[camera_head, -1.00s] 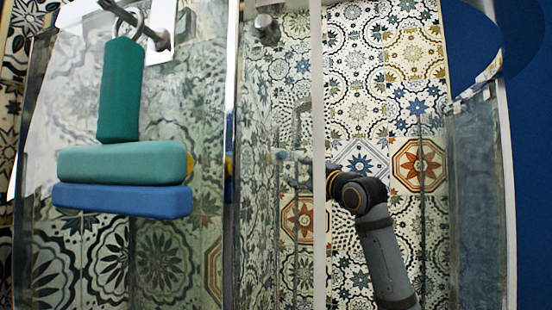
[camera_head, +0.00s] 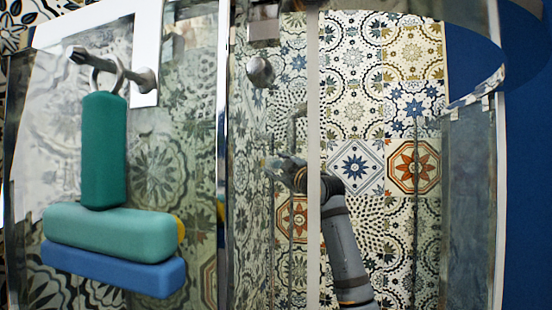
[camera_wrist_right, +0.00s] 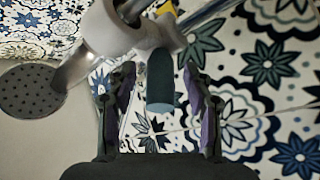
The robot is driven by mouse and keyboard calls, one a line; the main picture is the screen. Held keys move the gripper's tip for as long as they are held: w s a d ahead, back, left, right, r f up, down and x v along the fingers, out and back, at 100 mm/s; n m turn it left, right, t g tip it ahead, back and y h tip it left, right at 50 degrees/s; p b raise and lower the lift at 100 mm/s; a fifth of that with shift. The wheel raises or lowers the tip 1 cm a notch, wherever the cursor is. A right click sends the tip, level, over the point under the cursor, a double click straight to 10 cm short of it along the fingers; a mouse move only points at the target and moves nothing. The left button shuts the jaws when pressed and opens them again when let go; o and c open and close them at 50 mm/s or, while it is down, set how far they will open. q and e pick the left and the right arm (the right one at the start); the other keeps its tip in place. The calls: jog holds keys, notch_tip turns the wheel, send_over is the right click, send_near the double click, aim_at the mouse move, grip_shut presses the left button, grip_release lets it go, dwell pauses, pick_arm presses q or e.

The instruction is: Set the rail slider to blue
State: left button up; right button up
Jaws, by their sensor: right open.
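In the right wrist view, a dark teal-blue cylinder (camera_wrist_right: 160,80) hangs from a grey fitting (camera_wrist_right: 115,28) on a slanting metal rail (camera_wrist_right: 212,12). A small yellow patch (camera_wrist_right: 166,8) shows by the rail at the top edge. I cannot tell a blue mark on the rail from these views. My right gripper (camera_wrist_right: 158,88) is open, with one finger on each side of the cylinder; contact is not clear. In the head view, my right gripper (camera_head: 280,166) is small and blurred behind glass, near the tiled wall. My left gripper is out of view.
A round shower head (camera_wrist_right: 32,90) is close left of my right gripper. In the head view, a dark green block (camera_head: 104,150) hangs by a ring above a light green block (camera_head: 115,230) and a blue block (camera_head: 112,270). A pale vertical edge (camera_head: 313,250) crosses before my right arm.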

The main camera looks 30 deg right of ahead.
grip_shut()
dwell(0.3)
jog(key=shift+f, duration=0.15)
